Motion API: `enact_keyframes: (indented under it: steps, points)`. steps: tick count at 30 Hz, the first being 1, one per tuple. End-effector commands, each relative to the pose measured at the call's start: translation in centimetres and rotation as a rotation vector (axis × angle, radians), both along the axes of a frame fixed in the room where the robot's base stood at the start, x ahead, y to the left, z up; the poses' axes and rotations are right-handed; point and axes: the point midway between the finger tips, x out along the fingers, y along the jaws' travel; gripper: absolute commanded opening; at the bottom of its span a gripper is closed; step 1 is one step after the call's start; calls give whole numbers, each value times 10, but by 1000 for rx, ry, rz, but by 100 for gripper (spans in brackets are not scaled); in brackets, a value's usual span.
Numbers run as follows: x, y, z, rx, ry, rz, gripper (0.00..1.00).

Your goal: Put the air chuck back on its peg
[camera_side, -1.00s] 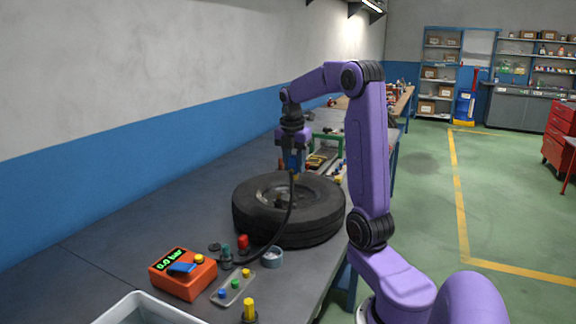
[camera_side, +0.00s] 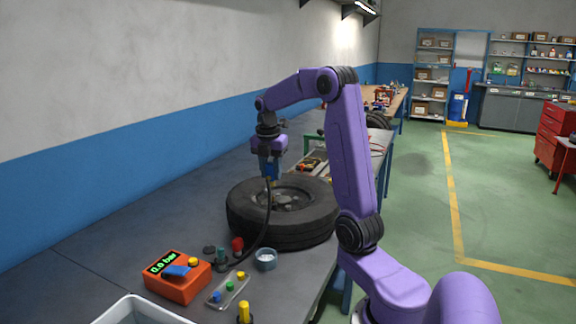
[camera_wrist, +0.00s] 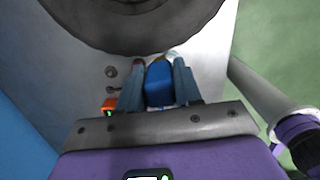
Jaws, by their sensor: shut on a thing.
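My gripper (camera_side: 271,168) is shut on the air chuck (camera_side: 271,170), a blue body with a yellowish tip pointing down. It hangs above the tyre (camera_side: 250,230), which lies flat on the bench. In the wrist view the blue chuck (camera_wrist: 158,84) sits between my two grey fingers. A black hose runs from the chuck down over the tyre's near side toward the small fittings.
An orange gauge box (camera_side: 178,283) reading 0.0 bar stands at the front left. Near it are a small tray with coloured caps (camera_side: 229,290), a grey cup (camera_side: 265,260) and a pale bin (camera_side: 140,312). The bench (camera_side: 150,215) left of the tyre is clear.

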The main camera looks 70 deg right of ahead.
Motion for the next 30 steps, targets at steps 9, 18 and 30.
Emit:
enact_keyframes:
  steps: [9,18,30]
  points:
    - [104,40,-65,3,5,160,0]
    - [166,86,-125,2,3,275,0]
    - [182,101,-151,1,0,306,0]
